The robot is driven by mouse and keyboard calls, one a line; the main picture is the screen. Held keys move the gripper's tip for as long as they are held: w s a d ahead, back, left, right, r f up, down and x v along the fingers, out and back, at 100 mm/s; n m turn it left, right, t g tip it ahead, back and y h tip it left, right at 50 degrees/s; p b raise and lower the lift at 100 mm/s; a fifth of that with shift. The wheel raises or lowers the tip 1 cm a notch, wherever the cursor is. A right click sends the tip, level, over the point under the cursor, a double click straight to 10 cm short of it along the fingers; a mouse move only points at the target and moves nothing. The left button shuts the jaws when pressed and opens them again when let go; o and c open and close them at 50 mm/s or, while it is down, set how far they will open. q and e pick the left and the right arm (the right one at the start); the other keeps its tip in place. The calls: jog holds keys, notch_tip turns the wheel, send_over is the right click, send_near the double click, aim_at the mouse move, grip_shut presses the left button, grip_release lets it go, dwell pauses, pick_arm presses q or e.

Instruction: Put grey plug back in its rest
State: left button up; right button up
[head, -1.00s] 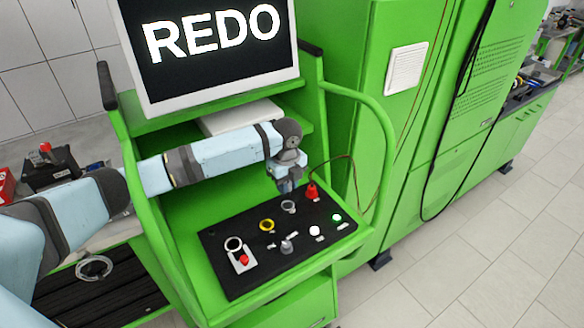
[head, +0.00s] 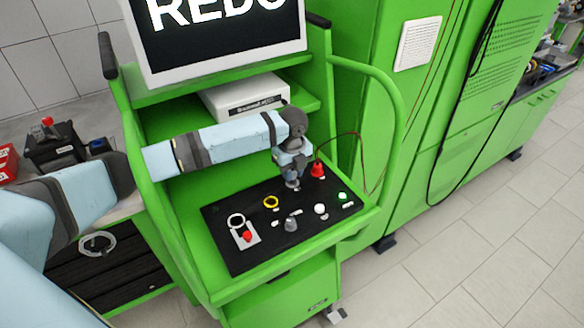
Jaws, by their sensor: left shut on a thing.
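My left gripper (head: 291,178) reaches in from the left and points down over the back of the black panel (head: 225,250). It is shut on a small grey thing, most likely the grey plug, mostly hidden by the fingers. The grey ring-shaped rest (head: 293,187) is right under the fingertips and largely covered. I cannot tell whether the plug is inside it or just above it. The red plug (head: 318,170), with a red cable, stands upright to the right of the gripper. My right gripper is not in view.
The panel also holds a yellow ring (head: 271,202), a grey knob (head: 291,224), a white button (head: 320,209), a lit green button (head: 343,195) and a red button (head: 247,236). A green rail (head: 392,130) curves along the right. A white box (head: 245,97) sits on the shelf behind.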

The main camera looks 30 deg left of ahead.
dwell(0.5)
pick_arm(q)
jog(key=shift+p, duration=0.95)
dwell(1.0)
jog(key=shift+f+b, duration=0.3)
jog(key=shift+f, duration=0.85)
jog(key=o, duration=1.3)
jog(key=shift+c, duration=0.2)
jog(key=shift+r, duration=0.1)
